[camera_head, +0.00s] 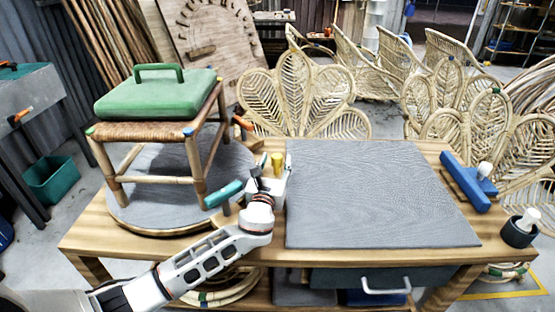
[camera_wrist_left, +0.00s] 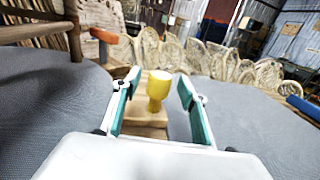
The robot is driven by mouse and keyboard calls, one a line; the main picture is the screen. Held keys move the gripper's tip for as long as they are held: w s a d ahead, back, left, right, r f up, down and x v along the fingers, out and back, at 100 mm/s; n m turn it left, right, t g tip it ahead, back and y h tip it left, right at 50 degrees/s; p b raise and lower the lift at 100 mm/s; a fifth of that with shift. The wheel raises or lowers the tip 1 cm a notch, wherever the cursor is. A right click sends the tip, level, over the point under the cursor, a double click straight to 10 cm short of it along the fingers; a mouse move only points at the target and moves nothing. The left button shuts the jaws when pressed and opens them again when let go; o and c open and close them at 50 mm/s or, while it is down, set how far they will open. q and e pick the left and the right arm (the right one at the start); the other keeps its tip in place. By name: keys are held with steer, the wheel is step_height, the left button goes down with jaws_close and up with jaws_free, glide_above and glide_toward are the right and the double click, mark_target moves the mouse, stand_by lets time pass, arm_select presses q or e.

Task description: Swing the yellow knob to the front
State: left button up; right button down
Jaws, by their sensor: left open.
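The yellow knob (camera_head: 277,161) stands upright at the back of the wooden table, between the round grey turntable and the grey mat. In the left wrist view the yellow knob (camera_wrist_left: 159,88) stands on a wooden surface and shows between my fingers. My left gripper (camera_head: 268,163) reaches over the table toward it from the front. In the left wrist view my left gripper (camera_wrist_left: 157,90) is open, with a teal-padded finger on each side of the knob. I cannot tell whether either finger touches it. My right gripper is in neither view.
A rattan stool (camera_head: 150,131) with a green weighted block (camera_head: 150,99) stands on the turntable (camera_head: 130,205) to the left. A teal-handled tool (camera_head: 223,194) is beside the stool leg. The grey mat (camera_head: 370,200) is clear. A blue tool (camera_head: 466,182) and a black cup (camera_head: 518,233) are at the right.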

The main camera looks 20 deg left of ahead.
arm_select(q)
steer(key=shift+w+f, duration=0.1)
steer(key=shift+w, duration=0.5)
steer(key=shift+w+a, duration=0.1)
steer(key=shift+w, duration=0.45)
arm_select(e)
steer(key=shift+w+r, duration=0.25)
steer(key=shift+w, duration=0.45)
arm_select(q)
jaws_close()
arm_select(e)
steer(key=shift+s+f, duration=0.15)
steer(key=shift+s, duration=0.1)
arm_select(q)
steer(key=shift+s, duration=0.2)
